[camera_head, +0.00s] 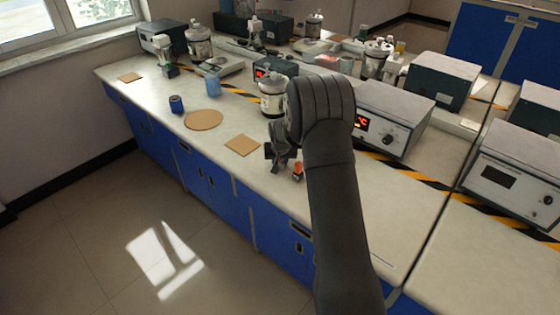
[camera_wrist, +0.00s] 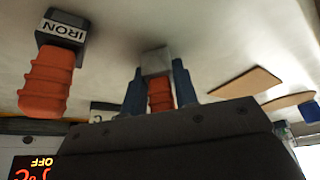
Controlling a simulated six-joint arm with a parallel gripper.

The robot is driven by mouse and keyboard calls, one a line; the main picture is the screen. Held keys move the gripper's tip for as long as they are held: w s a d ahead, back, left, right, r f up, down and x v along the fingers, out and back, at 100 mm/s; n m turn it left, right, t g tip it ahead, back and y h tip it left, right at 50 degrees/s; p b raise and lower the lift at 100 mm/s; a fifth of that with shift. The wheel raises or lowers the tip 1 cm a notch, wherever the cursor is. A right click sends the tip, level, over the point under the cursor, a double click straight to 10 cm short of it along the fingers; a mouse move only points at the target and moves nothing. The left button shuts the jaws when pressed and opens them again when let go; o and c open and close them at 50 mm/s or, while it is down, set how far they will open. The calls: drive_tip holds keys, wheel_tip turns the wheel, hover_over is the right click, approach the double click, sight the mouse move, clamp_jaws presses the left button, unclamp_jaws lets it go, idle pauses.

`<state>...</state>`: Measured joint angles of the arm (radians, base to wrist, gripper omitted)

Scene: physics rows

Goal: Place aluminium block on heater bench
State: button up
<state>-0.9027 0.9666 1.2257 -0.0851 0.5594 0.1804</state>
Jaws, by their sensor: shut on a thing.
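My gripper (camera_head: 280,158) is low over the front of the worktop, in front of a grey unit with a red lit display (camera_head: 385,120), probably the heater. In the wrist view my gripper (camera_wrist: 159,85) has its two blue fingers closed on a small grey metal block (camera_wrist: 156,62) with an orange ribbed handle. I take it for the aluminium block; no label shows on it. Whether it touches the worktop is unclear. A dark block labelled IRON (camera_wrist: 63,28) with an orange handle stands beside it. Its orange handle shows right of my gripper in the head view (camera_head: 297,171).
A tan square mat (camera_head: 242,145), a tan round mat (camera_head: 204,119) and a blue cylinder (camera_head: 176,103) lie left of my gripper. A metal-lidded vessel (camera_head: 272,94) stands behind it. The worktop's front right is clear.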

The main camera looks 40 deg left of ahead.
drive_tip(key=shift+f, duration=0.2)
drive_tip(key=o, duration=1)
drive_tip(key=shift+r, duration=0.1)
drive_tip(key=shift+r, duration=0.25)
drive_tip(key=v, duration=1.1)
drive_tip(key=shift+s+d+r, duration=0.15)
drive_tip(key=shift+r, duration=0.15)
drive_tip(key=shift+f, duration=0.1)
